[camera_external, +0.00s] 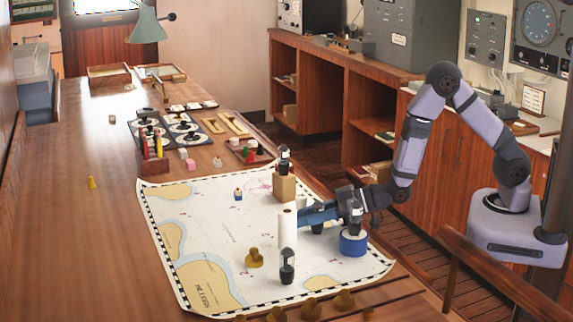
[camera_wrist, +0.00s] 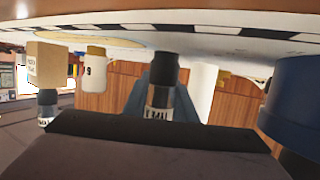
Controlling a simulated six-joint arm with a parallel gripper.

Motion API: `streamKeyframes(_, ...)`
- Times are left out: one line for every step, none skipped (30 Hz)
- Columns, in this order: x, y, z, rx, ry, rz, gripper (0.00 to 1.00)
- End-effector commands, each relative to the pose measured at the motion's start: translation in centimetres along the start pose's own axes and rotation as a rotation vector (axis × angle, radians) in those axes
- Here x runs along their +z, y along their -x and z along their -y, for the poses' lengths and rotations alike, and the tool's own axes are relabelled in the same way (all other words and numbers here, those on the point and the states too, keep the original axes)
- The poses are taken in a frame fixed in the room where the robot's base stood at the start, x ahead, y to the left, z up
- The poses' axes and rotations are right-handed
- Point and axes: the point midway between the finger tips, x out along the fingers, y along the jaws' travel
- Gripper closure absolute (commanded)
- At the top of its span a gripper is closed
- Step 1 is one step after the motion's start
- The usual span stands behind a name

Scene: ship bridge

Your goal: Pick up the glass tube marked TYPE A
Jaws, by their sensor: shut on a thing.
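My gripper (camera_external: 318,213) is low over the chart and shut on a small glass tube with a black end. The tube (camera_wrist: 161,88) shows between the blue-grey fingers in the wrist view, which looks upside down. Its label is partly covered and I cannot read it for certain. In the external view only its dark lower end (camera_external: 318,229) shows below the gripper. Similar tubes stand at the chart's front (camera_external: 287,267) and on a wooden block (camera_external: 284,160). Another dark-capped one appears on the blue drum (camera_external: 353,244), partly behind my wrist.
A white cylinder (camera_external: 288,229) stands close left of my gripper. The blue drum is close right. The wooden block (camera_external: 284,187) is behind. A yellow-brown piece (camera_external: 254,258) lies on the chart (camera_external: 210,235). The chart's left part is mostly clear.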

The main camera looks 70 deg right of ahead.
Motion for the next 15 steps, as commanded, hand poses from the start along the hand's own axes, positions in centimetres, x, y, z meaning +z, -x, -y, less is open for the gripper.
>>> streamKeyframes(-0.1, 0.0, 0.0, 0.0, 0.0, -0.001, 0.97)
streamKeyframes(-0.1, 0.0, 0.0, 0.0, 0.0, -0.001, 0.97)
streamKeyframes(-0.1, 0.0, 0.0, 0.0, 0.0, -0.001, 0.97)
streamKeyframes(-0.2, 0.0, 0.0, 0.0, 0.0, -0.001, 0.97)
streamKeyframes(-0.2, 0.1, 0.0, 0.0, 0.0, -0.001, 0.97)
streamKeyframes(-0.3, 0.1, 0.0, 0.0, 0.0, -0.001, 0.97)
streamKeyframes(-0.4, 0.1, 0.0, 0.0, 0.0, -0.001, 0.97)
streamKeyframes(-0.5, 0.1, 0.0, 0.0, 0.0, -0.001, 0.97)
streamKeyframes(-0.8, 0.2, 0.0, 0.0, 0.0, -0.002, 0.97)
streamKeyframes(-0.9, 0.2, 0.0, 0.0, 0.0, -0.002, 0.97)
streamKeyframes(-1.1, 0.3, 0.0, 0.0, 0.0, -0.003, 0.97)
streamKeyframes(-1.4, 0.4, 0.0, 0.0, 0.0, -0.003, 0.97)
streamKeyframes(-1.6, 0.5, 0.0, 0.0, 0.0, -0.003, 0.97)
streamKeyframes(-1.9, 0.5, 0.0, 0.0, 0.0, -0.003, 0.97)
streamKeyframes(-2.3, 0.7, 0.0, 0.0, 0.0, -0.004, 0.97)
